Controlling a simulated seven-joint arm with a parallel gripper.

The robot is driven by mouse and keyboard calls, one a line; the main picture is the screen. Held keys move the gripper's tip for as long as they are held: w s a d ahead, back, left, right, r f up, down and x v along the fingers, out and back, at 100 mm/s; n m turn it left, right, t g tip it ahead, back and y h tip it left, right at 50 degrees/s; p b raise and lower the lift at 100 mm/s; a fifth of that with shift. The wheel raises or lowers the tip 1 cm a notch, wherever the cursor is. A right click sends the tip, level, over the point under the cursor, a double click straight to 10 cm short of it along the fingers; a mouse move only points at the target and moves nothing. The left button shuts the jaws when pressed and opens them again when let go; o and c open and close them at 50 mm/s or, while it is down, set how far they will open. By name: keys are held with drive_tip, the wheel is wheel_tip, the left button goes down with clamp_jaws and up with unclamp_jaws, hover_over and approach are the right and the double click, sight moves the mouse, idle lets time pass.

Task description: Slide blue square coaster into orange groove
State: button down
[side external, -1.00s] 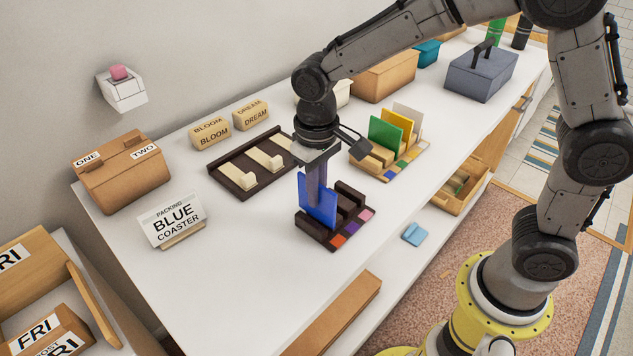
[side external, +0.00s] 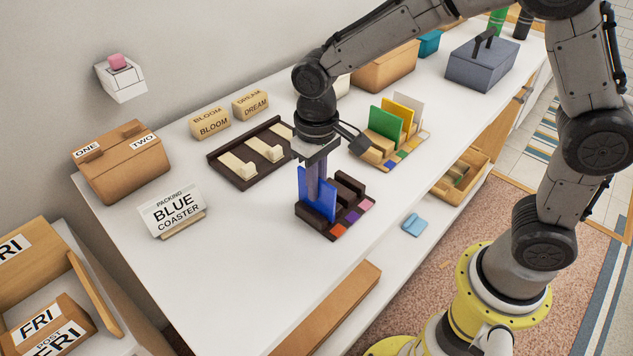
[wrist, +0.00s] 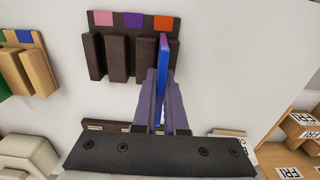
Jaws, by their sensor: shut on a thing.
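The blue square coaster (side external: 330,203) stands upright in my gripper (side external: 314,192). My gripper is shut on it, and in the wrist view the fingers (wrist: 163,100) pinch its near part. The dark brown rack (side external: 314,223) has grooves marked by orange, purple and pink tags. The coaster stands at the left end of the rack, by the orange tag (side external: 338,231). In the wrist view the coaster (wrist: 165,58) shows edge-on, in line with the orange tag (wrist: 163,22), beside the outermost divider. Its lower edge is hidden, so I cannot tell how deep it sits.
A second rack (side external: 408,158) with green, yellow and white sheets stands behind, to the right. A dark tray (side external: 236,174) with pale pieces lies behind. A "BLUE COASTER" sign (side external: 173,210) stands left. The white tabletop (side external: 225,270) in front is clear.

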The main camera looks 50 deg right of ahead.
drive_tip(key=shift+f, duration=0.7)
idle(0.3)
drive_tip(key=c, duration=0.9)
unclamp_jaws()
drive_tip(key=shift+r, duration=0.1)
drive_tip(key=shift+r, duration=3.9)
